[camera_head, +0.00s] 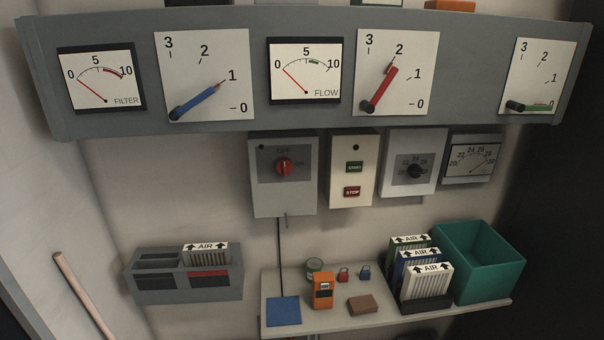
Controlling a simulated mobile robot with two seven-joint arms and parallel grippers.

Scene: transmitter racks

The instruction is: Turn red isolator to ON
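The red isolator is a red rotary knob (284,167) on a dark plate of a grey wall box (284,203). The box hangs below the long grey gauge panel, left of the cream START/STOP box. The knob's grip looks upright, towards the OFF mark above it. A faint label sits at the right of the plate, too small to read surely. Nothing covers the knob. Neither of my grippers is in view.
Right of the isolator are the START/STOP box (352,182), a dial box (413,170) and a meter (472,160). The gauge panel (480,60) overhangs above. Below, a shelf (350,318) holds filters, a teal bin (485,280) and small items. A wooden pole (82,295) leans lower left.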

